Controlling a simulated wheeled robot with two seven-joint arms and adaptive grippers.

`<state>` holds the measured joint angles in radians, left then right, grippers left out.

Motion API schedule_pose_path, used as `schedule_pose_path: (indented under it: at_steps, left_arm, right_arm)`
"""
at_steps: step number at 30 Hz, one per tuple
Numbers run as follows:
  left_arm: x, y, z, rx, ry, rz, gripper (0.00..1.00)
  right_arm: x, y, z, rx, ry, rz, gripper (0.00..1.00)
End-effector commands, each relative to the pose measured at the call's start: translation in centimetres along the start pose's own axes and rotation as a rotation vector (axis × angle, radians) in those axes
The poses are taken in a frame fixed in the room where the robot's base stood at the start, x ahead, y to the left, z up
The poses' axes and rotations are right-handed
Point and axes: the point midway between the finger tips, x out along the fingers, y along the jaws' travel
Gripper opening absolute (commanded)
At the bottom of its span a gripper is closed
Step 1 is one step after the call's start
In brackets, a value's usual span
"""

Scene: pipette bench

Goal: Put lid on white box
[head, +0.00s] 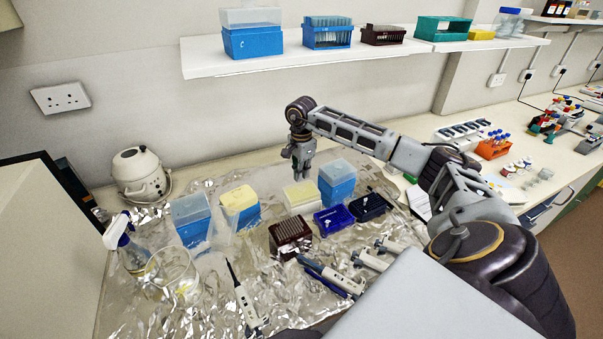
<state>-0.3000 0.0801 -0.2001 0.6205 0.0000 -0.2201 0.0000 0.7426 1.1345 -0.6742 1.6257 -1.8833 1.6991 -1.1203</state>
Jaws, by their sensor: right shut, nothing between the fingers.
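A white, cream-topped box (300,197) stands on the foil-covered bench, between a yellow-topped blue box and a tall blue box. My right gripper (302,177) points down just above the white box's back part. Its fingers are closed with nothing between them. Whether it touches the box top is too small to tell. I cannot make out a separate lid for the white box, nor clearly tell whether its top is a lid. My left gripper is not in view.
Close around the white box stand the yellow-topped box (240,207), the tall blue box (337,183), a dark red tip rack (290,237) and dark blue open boxes (334,219). Pipettes (245,300) lie in front. A shelf (300,62) overhangs the back.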

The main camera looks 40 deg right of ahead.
Motion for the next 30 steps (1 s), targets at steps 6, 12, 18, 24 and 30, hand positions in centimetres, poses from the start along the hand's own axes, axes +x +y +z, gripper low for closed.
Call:
schedule_pose_path:
  at_steps: [6, 12, 18, 24, 30]
  left_arm:
    - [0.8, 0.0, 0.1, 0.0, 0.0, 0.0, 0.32]
    - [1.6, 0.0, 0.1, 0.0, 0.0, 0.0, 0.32]
    - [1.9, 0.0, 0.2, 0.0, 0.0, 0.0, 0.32]
    - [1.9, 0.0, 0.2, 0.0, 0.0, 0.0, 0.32]
    - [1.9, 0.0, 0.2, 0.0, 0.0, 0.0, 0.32]
  right_arm:
    - [1.3, 0.0, 0.0, 0.0, 0.0, 0.0, 0.0]
    - [2.6, 0.0, 0.0, 0.0, -0.001, 0.001, 0.0]
    - [3.4, 0.0, 0.0, 0.0, 0.0, 0.001, 0.0]
    - [3.4, 0.0, 0.0, 0.0, 0.0, 0.001, 0.0]
    - [3.4, 0.0, 0.0, 0.0, 0.0, 0.0, 0.0]
